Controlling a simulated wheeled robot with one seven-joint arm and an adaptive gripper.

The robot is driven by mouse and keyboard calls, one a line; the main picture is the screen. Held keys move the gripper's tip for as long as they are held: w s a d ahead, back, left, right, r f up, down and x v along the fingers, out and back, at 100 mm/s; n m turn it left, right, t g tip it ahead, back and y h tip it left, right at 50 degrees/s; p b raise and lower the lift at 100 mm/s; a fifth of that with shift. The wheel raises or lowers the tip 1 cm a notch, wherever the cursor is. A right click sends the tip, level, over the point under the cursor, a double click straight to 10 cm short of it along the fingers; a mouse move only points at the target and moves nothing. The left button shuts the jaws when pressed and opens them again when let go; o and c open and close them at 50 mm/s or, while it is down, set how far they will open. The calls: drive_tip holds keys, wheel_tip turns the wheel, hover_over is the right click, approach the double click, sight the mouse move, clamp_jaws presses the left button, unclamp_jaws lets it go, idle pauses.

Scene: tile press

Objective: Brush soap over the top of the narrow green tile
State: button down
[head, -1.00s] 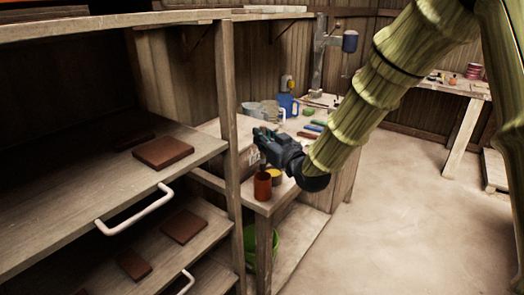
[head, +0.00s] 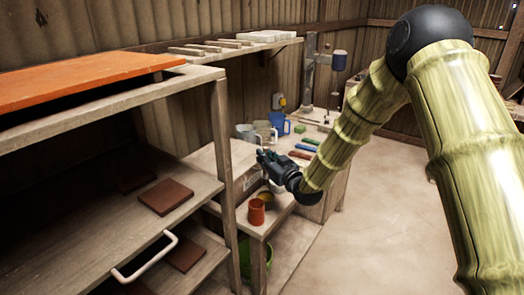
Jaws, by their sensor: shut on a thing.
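My gripper (head: 264,160) is above the near end of the workbench (head: 287,205), left of the coloured tiles. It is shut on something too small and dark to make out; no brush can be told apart. A green piece (head: 299,129) lies at the back of a row of small coloured pieces, with a blue one (head: 311,140) and a red one (head: 300,155) nearer. I cannot tell whether the green piece is the narrow green tile. An orange-brown pot (head: 256,212) stands at the bench's near corner, with a yellowish container (head: 266,197) behind it.
A shelf rack (head: 224,185) with brown tiles (head: 166,196) and white handles stands at the left. A blue jug (head: 280,122) and grey mug (head: 246,132) stand at the bench's back. A green bucket (head: 250,252) is below. The floor at right is clear.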

sight(266, 173)
drive_tip(key=shift+w+d+f, duration=0.15)
drive_tip(key=shift+w, duration=0.15)
drive_tip(key=shift+f+b, duration=0.95)
drive_tip(key=shift+f, duration=2)
drive_tip(key=shift+f+b, duration=0.35)
drive_tip(key=shift+f, duration=0.2)
drive_tip(key=shift+r+p, duration=1.25)
drive_tip(key=shift+r, duration=2.3)
